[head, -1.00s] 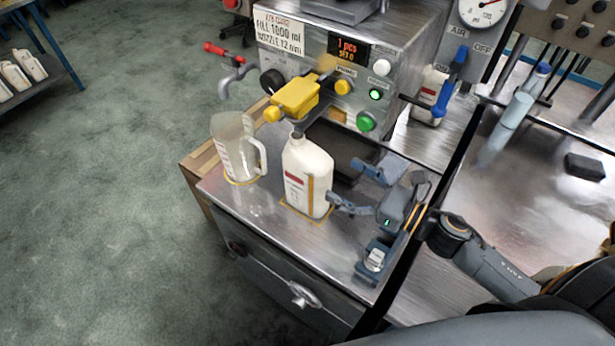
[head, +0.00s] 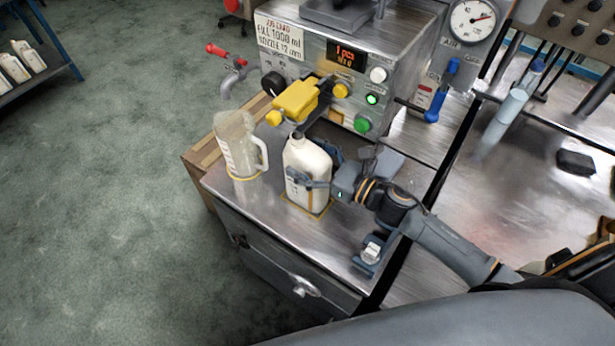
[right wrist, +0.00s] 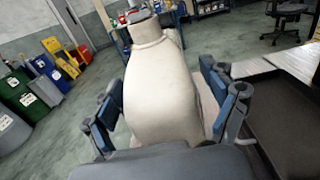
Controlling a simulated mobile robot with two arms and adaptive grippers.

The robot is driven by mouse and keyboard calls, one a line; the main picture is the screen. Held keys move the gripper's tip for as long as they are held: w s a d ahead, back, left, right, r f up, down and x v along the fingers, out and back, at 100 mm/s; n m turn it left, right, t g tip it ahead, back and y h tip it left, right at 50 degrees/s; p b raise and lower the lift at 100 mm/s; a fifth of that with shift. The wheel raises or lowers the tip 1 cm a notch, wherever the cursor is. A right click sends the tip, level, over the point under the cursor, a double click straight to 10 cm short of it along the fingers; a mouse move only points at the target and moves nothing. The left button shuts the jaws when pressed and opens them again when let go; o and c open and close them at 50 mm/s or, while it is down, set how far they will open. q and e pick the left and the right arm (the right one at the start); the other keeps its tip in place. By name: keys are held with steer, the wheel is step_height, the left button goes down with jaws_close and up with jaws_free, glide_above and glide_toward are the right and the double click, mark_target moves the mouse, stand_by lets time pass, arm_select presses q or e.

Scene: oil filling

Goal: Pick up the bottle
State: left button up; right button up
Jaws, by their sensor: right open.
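The white bottle (head: 306,165) stands upright on the metal bench, inside a yellow outline, below the yellow nozzle head (head: 297,98). My right gripper (head: 322,168) is open around the bottle's body, with one finger across its front and the other behind it. In the right wrist view the bottle (right wrist: 160,90) fills the space between the two blue-padded fingers; whether the pads touch it is hard to tell. My left gripper is not in view.
A clear measuring jug (head: 238,148) stands just left of the bottle. The filling machine (head: 345,52) with buttons and display rises behind. A small clamp-like fixture (head: 371,250) sits at the bench's front right. More white bottles (head: 14,68) stand on a shelf at far left.

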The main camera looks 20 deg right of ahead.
steer(key=c, duration=1.6)
steer(key=shift+r, duration=0.15)
jaws_close()
